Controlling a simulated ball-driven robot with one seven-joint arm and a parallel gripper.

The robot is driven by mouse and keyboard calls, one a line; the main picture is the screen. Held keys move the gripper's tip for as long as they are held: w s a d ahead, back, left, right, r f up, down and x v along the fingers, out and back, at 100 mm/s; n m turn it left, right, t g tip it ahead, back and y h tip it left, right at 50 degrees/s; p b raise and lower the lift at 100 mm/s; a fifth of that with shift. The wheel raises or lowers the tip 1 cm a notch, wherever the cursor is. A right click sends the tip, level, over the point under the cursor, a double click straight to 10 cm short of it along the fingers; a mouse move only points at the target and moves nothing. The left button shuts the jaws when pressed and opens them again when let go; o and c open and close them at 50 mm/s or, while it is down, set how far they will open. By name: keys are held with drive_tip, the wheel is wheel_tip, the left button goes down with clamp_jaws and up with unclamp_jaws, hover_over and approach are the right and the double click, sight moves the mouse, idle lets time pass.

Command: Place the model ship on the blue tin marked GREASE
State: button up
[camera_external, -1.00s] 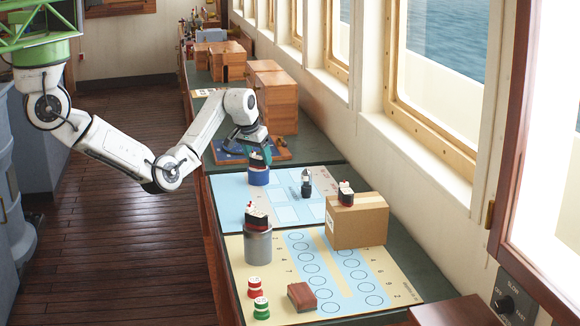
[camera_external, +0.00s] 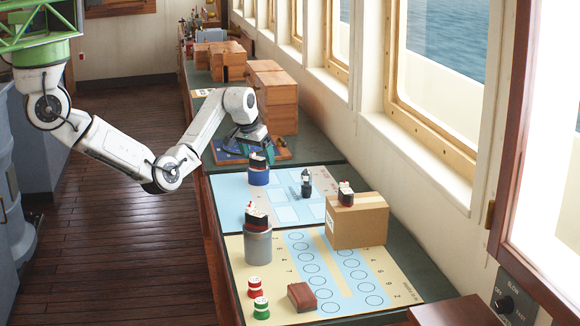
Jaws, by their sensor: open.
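A blue tin (camera_external: 258,177) stands near the left edge of the light blue chart on the counter. A small dark model ship (camera_external: 258,160) sits on top of it. Any lettering on the tin is too small to read. My gripper (camera_external: 268,156) is open just above and behind the tin, and the ship partly hides its fingers. Another model ship (camera_external: 256,218) rests on a grey tin (camera_external: 258,246) nearer the camera. A third model ship (camera_external: 346,194) sits on a cardboard box (camera_external: 358,222) at the right.
A dark bottle-shaped piece (camera_external: 306,182) stands on the chart right of the blue tin. Red (camera_external: 254,287) and green (camera_external: 261,308) pieces and a brown block (camera_external: 302,297) lie in front. Wooden drawer boxes (camera_external: 276,100) stand behind my gripper.

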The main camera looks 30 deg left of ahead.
drive_tip(key=v, duration=1.1)
drive_tip(key=shift+r, duration=0.25)
drive_tip(key=shift+s, duration=0.15)
